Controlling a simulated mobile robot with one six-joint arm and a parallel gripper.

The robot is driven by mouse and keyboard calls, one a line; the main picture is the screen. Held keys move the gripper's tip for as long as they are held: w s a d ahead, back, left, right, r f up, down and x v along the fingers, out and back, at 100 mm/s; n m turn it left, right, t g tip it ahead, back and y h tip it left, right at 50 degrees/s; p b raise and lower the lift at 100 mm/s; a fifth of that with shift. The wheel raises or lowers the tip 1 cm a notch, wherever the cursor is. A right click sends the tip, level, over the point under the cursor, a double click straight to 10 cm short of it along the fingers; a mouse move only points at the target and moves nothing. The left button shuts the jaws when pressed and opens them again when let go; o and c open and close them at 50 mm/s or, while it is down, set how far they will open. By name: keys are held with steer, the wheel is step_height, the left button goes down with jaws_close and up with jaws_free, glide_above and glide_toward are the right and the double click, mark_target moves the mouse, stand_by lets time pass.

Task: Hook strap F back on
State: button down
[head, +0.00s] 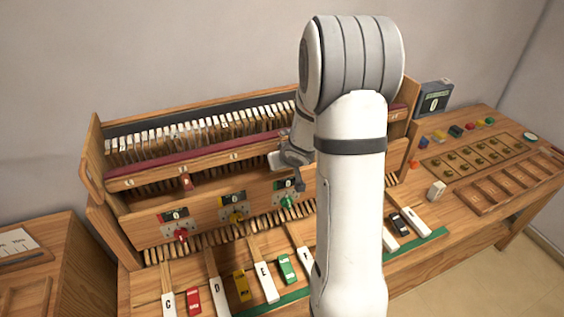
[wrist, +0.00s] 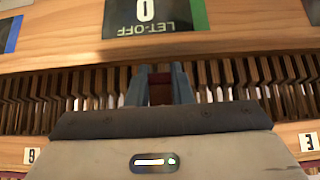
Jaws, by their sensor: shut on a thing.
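My gripper (head: 297,180) is in front of the action's upper rail, partly hidden behind my own arm in the head view. In the wrist view its two grey fingers (wrist: 160,86) are shut on a small dark red-brown piece, which looks like the strap (wrist: 160,92). No letter shows on it, and I cannot tell whether its end touches a hook. Behind it is a row of thin wooden action parts (wrist: 225,80). The white key F (head: 305,257) is partly hidden by my arm.
A red tab (head: 186,182) hangs on the wooden rail (head: 150,180) to the left. A LET-OFF panel (wrist: 155,15) is close to the fingers. The right bench (head: 475,160) holds small coloured blocks and trays.

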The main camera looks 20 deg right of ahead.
steer(key=c, duration=1.3)
jaws_free()
steer(key=shift+v, duration=3.95)
steer(key=shift+w, duration=0.1)
